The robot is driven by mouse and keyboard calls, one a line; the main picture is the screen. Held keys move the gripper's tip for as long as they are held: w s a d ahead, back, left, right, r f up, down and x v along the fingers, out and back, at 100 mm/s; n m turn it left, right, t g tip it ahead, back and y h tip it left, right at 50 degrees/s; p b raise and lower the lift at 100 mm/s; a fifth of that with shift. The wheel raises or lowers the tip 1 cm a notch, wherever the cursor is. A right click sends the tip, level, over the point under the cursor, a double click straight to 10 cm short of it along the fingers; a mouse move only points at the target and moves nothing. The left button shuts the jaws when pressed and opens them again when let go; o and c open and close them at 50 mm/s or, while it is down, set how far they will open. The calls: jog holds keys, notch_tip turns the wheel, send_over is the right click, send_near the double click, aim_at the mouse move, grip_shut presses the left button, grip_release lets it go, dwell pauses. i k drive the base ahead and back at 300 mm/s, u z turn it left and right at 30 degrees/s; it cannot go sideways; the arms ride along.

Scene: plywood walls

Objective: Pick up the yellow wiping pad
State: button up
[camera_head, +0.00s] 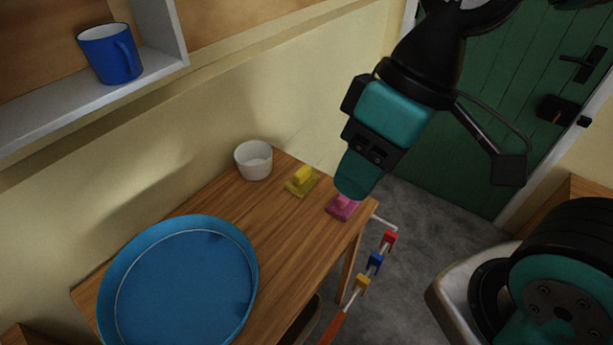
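The yellow wiping pad (302,181) lies on the wooden table (290,235), near its far end, with a raised yellow grip on top. A pink pad (342,207) of similar shape lies to its right, near the table's right edge. My gripper (357,185) is above the table's far right end, and its teal end overlaps the pink pad in the picture. It is apart from the yellow pad and to its right. Its fingertips do not show clearly, so I cannot tell whether they are open.
A white bowl (253,160) stands left of the yellow pad by the wall. A large blue tray (180,285) fills the near end of the table. A blue mug (112,56) stands on a wall shelf (150,68). A green door (480,130) is at the back right.

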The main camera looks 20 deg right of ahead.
aim_at(304, 180)
jog(key=z, duration=1.85)
jog(key=i, duration=0.95)
jog(key=u, duration=3)
